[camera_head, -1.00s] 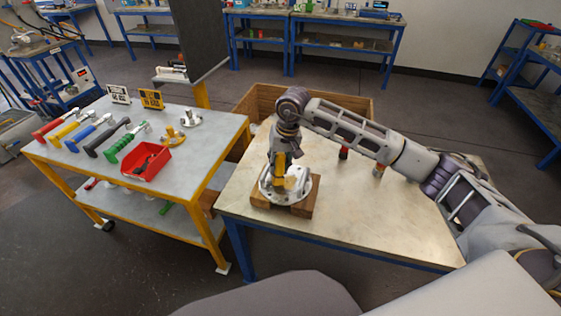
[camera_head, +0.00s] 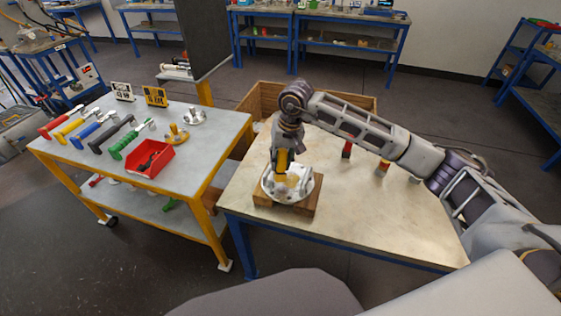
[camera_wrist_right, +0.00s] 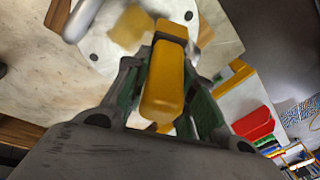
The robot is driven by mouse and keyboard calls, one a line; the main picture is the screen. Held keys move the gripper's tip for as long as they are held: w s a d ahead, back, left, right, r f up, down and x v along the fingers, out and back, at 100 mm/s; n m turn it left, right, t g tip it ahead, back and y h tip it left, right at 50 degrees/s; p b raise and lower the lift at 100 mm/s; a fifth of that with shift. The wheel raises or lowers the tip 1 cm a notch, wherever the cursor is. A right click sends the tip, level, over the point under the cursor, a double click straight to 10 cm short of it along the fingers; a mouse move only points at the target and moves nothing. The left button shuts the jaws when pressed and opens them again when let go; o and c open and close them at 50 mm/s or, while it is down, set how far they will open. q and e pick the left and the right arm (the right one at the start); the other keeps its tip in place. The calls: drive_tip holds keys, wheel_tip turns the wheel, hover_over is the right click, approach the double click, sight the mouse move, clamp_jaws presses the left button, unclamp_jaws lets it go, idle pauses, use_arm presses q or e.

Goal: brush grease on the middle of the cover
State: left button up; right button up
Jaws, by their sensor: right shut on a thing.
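The cover (camera_head: 312,190) is a round, pale metal flange with bolt holes, lying on a wooden block on the right-hand table. My right gripper (camera_head: 284,150) points down above it, shut on a yellow-handled brush (camera_head: 282,160). In the right wrist view the yellow handle (camera_wrist_right: 165,88) sits between the fingers, with a dark collar at its far end. The cover (camera_wrist_right: 95,30) lies beyond it. A blurred yellow patch on the cover is beside the collar; I cannot tell whether it is bristles or grease. The brush tip's contact is unclear. My left gripper is out of view.
The wooden block (camera_head: 266,200) rests near the table's left front corner. A yellow-framed cart (camera_head: 85,168) at left carries hammers and a red bin (camera_head: 152,160). A wooden crate (camera_head: 345,101) is behind. The table front is clear.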

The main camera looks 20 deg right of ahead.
sight(280, 149)
drive_tip(key=shift+r+p, duration=0.7)
drive_tip(key=shift+r, duration=1.35)
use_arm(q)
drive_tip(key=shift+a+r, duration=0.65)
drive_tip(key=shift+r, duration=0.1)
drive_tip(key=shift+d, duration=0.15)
use_arm(e)
drive_tip(key=shift+r, duration=1.4)
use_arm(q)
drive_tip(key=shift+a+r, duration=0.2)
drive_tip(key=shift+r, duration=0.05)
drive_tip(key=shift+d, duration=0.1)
